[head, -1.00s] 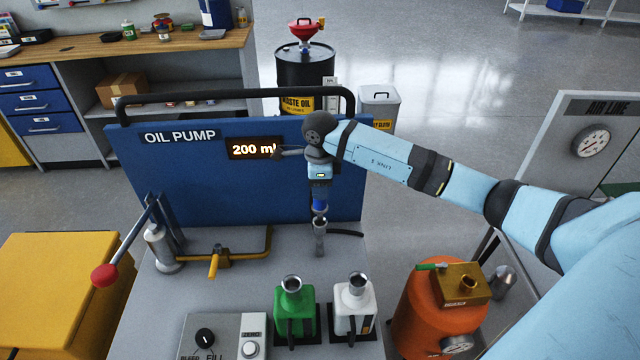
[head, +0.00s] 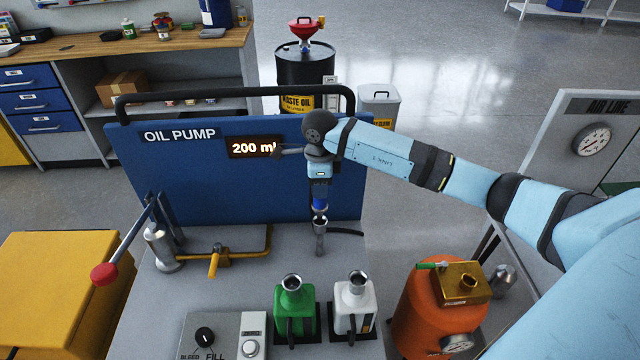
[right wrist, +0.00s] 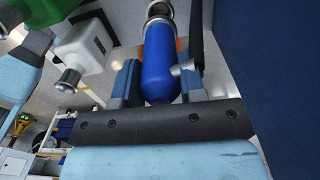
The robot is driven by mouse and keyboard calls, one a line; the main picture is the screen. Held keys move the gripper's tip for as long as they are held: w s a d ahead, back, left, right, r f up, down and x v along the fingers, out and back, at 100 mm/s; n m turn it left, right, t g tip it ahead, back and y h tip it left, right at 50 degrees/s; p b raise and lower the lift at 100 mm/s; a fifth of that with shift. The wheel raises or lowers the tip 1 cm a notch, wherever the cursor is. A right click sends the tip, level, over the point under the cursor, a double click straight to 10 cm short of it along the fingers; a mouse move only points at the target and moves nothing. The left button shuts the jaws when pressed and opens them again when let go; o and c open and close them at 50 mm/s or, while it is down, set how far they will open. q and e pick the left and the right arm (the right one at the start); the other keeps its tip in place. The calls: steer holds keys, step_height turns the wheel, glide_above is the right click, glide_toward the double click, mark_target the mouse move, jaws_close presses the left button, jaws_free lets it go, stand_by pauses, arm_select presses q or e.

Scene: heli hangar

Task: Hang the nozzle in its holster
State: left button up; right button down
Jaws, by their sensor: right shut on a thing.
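My right gripper (head: 319,200) points down in front of the blue pump panel. It is shut on the nozzle, whose blue body (head: 320,204) shows between the fingers. The right wrist view shows the blue nozzle body (right wrist: 158,62) between the two dark fingers, with a metal ring at its far end and a small side fitting. A grey metal piece with a round rim (head: 320,240) is directly below the nozzle. I cannot tell whether it is the nozzle's spout or the holster, nor whether the nozzle is seated. My left gripper is out of view.
The blue oil pump panel (head: 200,190) reads 200 ml. A green can (head: 294,312) and a white can (head: 355,308) stand near the bench's front. A red-knobbed lever (head: 104,274) and a yellow pipe (head: 240,252) are at left. An orange tank (head: 420,310) stands right.

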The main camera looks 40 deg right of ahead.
steer(key=shift+f, duration=0.1)
steer(key=shift+f+b, duration=0.95)
steer(key=shift+f, duration=0.3)
steer(key=shift+f+b, duration=0.6)
steer(key=shift+f, duration=0.25)
steer(key=shift+c, duration=0.7)
jaws_free()
steer(key=shift+f, duration=0.1)
